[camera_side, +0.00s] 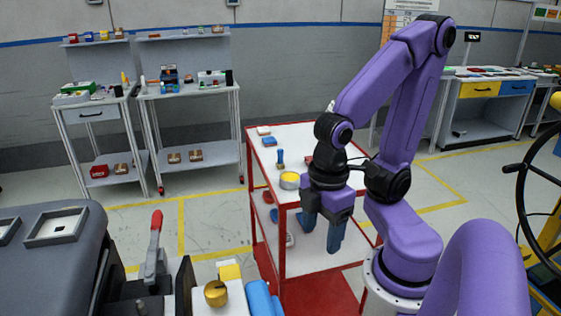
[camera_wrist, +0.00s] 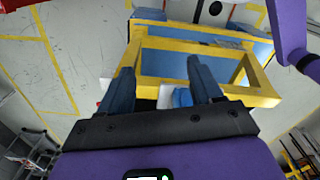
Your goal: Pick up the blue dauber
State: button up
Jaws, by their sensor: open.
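A small upright blue object that looks like the blue dauber (camera_side: 280,158) stands on the top shelf of the red-framed cart (camera_side: 317,132). It is behind a yellow round tin (camera_side: 289,181). My gripper (camera_side: 321,238) points down with its blue fingers apart, lower in the picture and to the right of the dauber, clear of it. In the wrist view my gripper (camera_wrist: 160,66) is open with nothing held. A blue patch (camera_wrist: 182,97) shows near the right finger beside a white patch; I cannot tell what it is.
A yellow frame (camera_wrist: 150,62) lies beyond my fingers in the wrist view. In the side view, a grey machine (camera_side: 60,265) with a red-handled clamp (camera_side: 154,240) fills the lower left. Two shelf carts stand at the back left. Floor between is clear.

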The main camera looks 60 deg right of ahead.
jog(key=w+a+r+m, duration=0.2)
jog(key=w+m, duration=0.3)
jog(key=w, duration=0.3)
jog(key=w+d+r+m, duration=0.1)
jog(key=w+d+m, duration=0.3)
jog(key=w, duration=0.3)
jog(key=w+d+m+h, duration=0.1)
jog(key=w+d+m, duration=0.3)
jog(key=w, duration=0.3)
jog(key=w+d+r+m, duration=0.1)
jog(key=w+d+m, duration=0.25)
jog(key=w, duration=0.45)
jog(key=m+h, duration=0.1)
jog(key=m, duration=1.3)
send_over(281, 158)
jog(key=f, duration=1.3)
jog(key=shift+w+d+f, duration=0.15)
jog(key=shift+w+d, duration=0.15)
jog(key=shift+d, duration=0.05)
jog(key=shift+d+f, duration=0.2)
jog(key=shift+f, duration=2.75)
